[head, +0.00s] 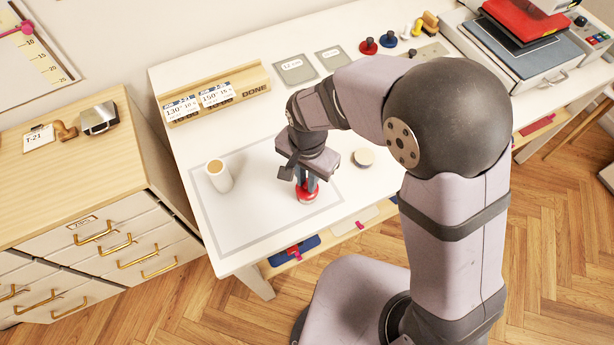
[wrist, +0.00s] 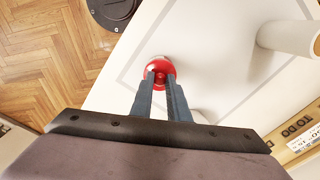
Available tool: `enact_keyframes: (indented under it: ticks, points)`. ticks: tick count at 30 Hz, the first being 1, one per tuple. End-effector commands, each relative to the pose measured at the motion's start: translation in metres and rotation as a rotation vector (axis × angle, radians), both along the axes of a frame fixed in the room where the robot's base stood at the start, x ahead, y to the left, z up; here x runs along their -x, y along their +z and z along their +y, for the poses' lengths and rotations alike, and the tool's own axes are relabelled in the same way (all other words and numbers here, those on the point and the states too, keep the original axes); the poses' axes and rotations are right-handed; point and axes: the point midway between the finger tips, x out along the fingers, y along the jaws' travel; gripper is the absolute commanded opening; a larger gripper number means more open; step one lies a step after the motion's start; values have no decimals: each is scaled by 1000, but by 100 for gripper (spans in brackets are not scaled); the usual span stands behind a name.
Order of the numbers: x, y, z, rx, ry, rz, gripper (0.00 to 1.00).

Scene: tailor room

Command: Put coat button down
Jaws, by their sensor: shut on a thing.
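The red coat button (head: 307,193) is round with a raised knob on top. My gripper (head: 305,183) points down and is shut on that knob. In the wrist view, the red coat button (wrist: 160,69) sits between the tips of my two fingers (wrist: 161,84). It is over the outlined pale rectangle (head: 240,215) on the white table, near that rectangle's right side. I cannot tell whether its underside touches the surface. My fingers hide part of its top.
A white cylinder with a tan top (head: 218,176) stands on the rectangle's left. A small cream disc (head: 363,157) lies to the right.

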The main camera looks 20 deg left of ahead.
Motion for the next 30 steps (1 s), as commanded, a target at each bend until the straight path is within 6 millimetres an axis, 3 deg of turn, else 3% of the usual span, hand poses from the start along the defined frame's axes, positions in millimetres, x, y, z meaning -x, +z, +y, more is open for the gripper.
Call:
enact_keyframes:
  ticks: [13,14,16,30]
  points:
    - [0,-6,0,0,0,0,0]
    - [0,-6,0,-1,0,0,17]
    - [0,-5,0,-1,0,0,34]
    - [-1,2,1,-3,0,-2,34]
